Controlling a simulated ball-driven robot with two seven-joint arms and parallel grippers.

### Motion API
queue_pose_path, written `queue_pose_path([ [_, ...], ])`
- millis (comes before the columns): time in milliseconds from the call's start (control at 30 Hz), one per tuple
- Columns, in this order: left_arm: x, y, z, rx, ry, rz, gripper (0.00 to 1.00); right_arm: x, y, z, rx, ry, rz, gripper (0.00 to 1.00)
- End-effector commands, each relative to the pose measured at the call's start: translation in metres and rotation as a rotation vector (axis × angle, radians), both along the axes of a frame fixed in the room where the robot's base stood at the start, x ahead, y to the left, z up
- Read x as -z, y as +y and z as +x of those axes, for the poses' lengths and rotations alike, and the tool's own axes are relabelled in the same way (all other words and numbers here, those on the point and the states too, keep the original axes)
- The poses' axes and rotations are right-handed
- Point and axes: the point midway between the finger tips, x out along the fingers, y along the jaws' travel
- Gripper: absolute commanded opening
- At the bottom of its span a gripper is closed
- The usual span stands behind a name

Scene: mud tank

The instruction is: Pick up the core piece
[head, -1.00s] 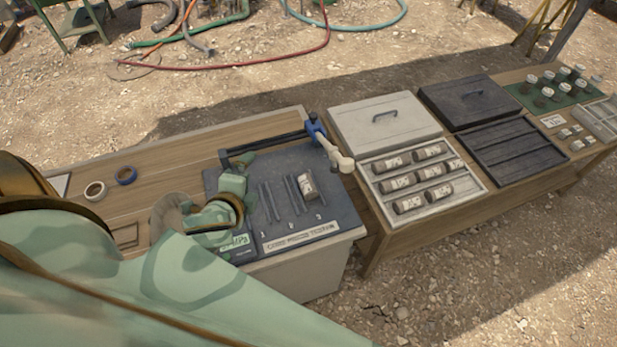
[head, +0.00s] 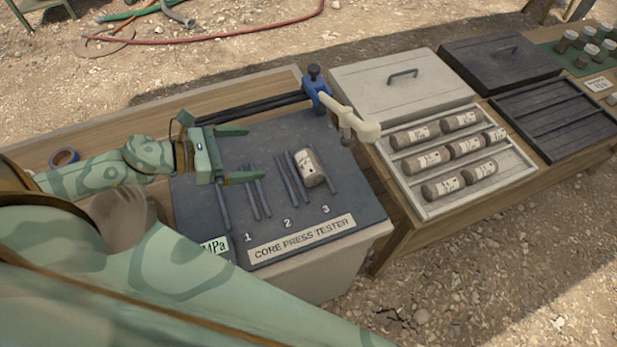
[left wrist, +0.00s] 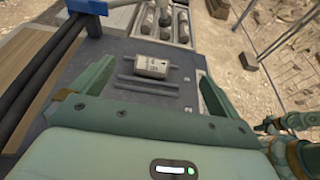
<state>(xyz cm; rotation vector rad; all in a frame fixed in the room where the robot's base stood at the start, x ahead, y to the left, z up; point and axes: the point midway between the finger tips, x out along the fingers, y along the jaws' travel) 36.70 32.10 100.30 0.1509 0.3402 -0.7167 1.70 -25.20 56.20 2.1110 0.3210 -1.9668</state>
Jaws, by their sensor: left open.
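The core piece (head: 309,168), a short tan cylinder with a paper label, lies on the rails at slot 3 of the dark core press tester (head: 275,140). In the left wrist view the core piece (left wrist: 150,67) lies ahead, between the lines of the two fingers. My left gripper (head: 250,154) is open and empty above the tester, left of the core piece and apart from it. Its fingers point right, towards the piece. The rails at slots 1 and 2 are bare.
A blue clamp (head: 316,90) with a pale handle stands at the tester's back right corner, on a dark bar. A white tray (head: 430,205) with several labelled cores lies to the right. A grey lid (head: 400,92) and a black tray (head: 555,118) are beyond. A blue tape roll (head: 64,157) lies left.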

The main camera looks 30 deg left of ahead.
Motion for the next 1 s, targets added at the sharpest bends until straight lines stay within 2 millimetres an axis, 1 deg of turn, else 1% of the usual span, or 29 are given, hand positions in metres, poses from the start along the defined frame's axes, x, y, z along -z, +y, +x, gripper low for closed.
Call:
queue_pose_path([
  [33,0.036,0.000,0.000,0.002,0.014,0.003,1.00,0.031,-0.001,-0.006,0.000,0.015,-0.001,0.00],
  [100,0.054,0.000,0.000,0.005,0.022,0.003,1.00,0.046,-0.001,-0.009,0.000,0.022,0.000,0.00],
  [200,0.072,0.000,0.000,0.006,0.030,0.004,1.00,0.061,-0.001,-0.012,0.000,0.030,-0.001,0.00],
  [300,0.081,0.000,0.000,0.006,0.036,0.004,1.00,0.068,-0.001,-0.014,0.000,0.035,-0.001,0.00],
  [467,0.086,-0.005,0.006,0.008,0.034,0.004,1.00,0.073,-0.001,-0.015,0.001,0.037,-0.001,0.00],
  [600,0.095,-0.019,0.023,0.010,0.030,0.007,1.00,0.079,-0.001,-0.016,0.001,0.041,-0.001,0.00],
  [733,0.102,-0.034,0.039,0.007,0.030,0.006,1.00,0.080,-0.001,-0.016,0.001,0.041,-0.001,0.00],
  [1000,0.118,-0.061,0.069,0.004,0.032,0.002,1.00,0.076,-0.001,-0.014,0.001,0.037,-0.001,0.00],
])
